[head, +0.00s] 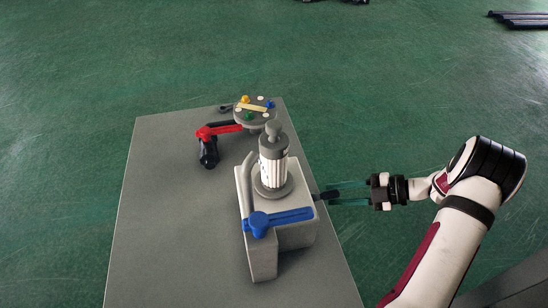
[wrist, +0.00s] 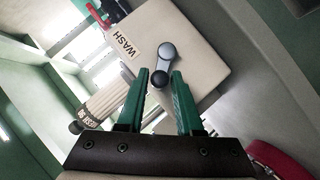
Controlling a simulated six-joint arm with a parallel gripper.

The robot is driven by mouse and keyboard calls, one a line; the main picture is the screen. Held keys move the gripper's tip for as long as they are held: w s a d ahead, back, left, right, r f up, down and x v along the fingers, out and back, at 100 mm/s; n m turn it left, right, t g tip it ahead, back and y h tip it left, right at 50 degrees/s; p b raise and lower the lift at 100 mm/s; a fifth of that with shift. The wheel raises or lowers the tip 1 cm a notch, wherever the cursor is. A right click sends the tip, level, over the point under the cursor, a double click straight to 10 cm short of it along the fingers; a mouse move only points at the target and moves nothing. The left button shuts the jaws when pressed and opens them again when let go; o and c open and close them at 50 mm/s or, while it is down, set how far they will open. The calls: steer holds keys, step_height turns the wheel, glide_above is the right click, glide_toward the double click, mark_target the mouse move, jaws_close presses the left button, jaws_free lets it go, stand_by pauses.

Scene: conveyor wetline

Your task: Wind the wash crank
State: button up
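The wash crank (wrist: 162,64) is a short dark grey arm with a round hub and a black knob, on the side of a pale box (wrist: 190,50) with a WASH label (wrist: 123,46). In the head view the crank (head: 327,195) is a small dark piece on the box's right side (head: 300,235). My gripper (wrist: 160,76) is open, its two green fingers on either side of the knob in the wrist view, with gaps visible. In the head view my gripper (head: 336,193) points left at the crank. I cannot tell how deep the knob sits between the fingers.
A ribbed white cylinder (head: 273,170) stands on the box, with a blue lever (head: 285,217) in front. A red lever (head: 220,130) and a round disc with coloured knobs (head: 254,112) stand farther back. The grey table (head: 170,230) is clear at left.

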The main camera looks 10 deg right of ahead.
steer(key=shift+o, duration=1.2)
steer(key=d, duration=0.7)
